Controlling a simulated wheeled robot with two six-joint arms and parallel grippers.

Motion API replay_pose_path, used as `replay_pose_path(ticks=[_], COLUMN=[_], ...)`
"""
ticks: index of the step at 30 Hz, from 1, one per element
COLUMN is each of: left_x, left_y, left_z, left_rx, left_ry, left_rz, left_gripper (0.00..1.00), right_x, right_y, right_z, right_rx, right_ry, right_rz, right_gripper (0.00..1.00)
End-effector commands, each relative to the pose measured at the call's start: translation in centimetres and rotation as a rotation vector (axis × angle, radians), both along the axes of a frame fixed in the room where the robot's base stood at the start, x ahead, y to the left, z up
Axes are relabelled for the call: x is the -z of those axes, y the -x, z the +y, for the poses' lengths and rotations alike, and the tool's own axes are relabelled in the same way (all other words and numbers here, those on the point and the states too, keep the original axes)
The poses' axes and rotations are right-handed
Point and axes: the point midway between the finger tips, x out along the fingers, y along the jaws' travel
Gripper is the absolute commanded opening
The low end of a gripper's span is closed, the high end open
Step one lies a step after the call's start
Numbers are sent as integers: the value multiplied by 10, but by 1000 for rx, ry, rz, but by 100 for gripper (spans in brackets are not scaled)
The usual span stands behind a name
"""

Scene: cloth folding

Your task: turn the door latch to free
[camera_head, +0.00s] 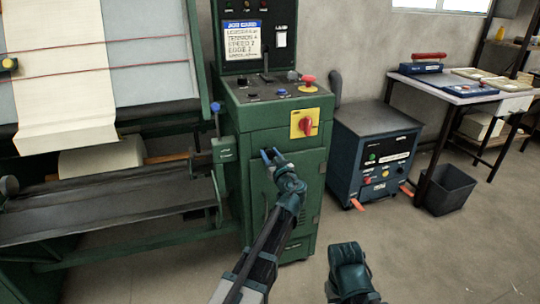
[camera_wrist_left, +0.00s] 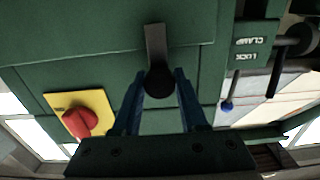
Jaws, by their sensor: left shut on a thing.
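The door latch (camera_wrist_left: 156,45) is a dark lever with a rounded end on the green cabinet door (camera_head: 262,197). In the left wrist view it stands upright in the picture, its rounded end between my blue fingers. My left gripper (camera_head: 268,155) is shut on the latch at the upper part of the door; the left wrist view shows its fingers (camera_wrist_left: 159,88) on either side of the latch. In the head view the gripper mostly hides the latch. My right arm shows at the bottom, but no right fingertips are in view.
A red rotary switch on a yellow plate (camera_head: 296,125) sits right of the latch. A red mushroom button (camera_head: 308,80) tops the control panel. A blue unit (camera_head: 352,160) stands right of the cabinet. A lever with a blue knob (camera_head: 215,107) is at left. Floor at lower right is clear.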

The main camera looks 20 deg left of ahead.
Motion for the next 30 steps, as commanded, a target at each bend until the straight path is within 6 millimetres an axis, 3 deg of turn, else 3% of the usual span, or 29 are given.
replay_pose_path(ticks=[14,30], left_x=[0,1], left_y=[0,-1], left_z=[0,-2], left_rx=[0,0], left_ry=[-65,-458], left_rz=[44,309], left_gripper=[0,0], right_x=[0,1], right_y=[0,0], right_z=[0,0], right_rx=[0,0], right_ry=[0,0], right_rz=[0,0], right_gripper=[0,0])
